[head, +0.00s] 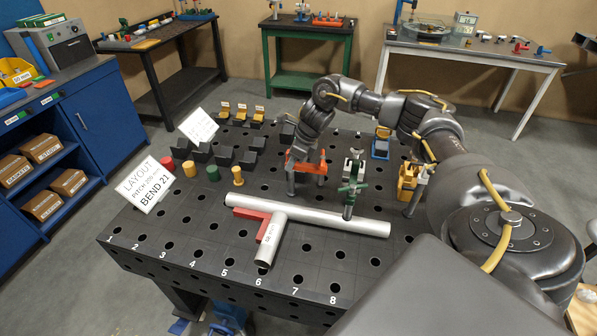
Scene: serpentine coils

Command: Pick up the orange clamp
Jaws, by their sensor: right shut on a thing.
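The orange clamp (307,168) is at the middle of the black perforated table (205,255), behind the long grey pipe. It has an orange body with grey posts below. My right gripper (303,153) points down from above and is shut on the orange clamp. The gripper hides part of the clamp's top. I cannot tell whether its posts sit in the table's holes or are just clear of them. My left gripper is not in view.
A green clamp (353,175) and a yellow clamp (409,181) stand right of the orange one. A grey pipe T (330,219) with a red square (271,227) lies in front. Black blocks (225,156) and coloured pegs (238,175) stand left. The front left table is clear.

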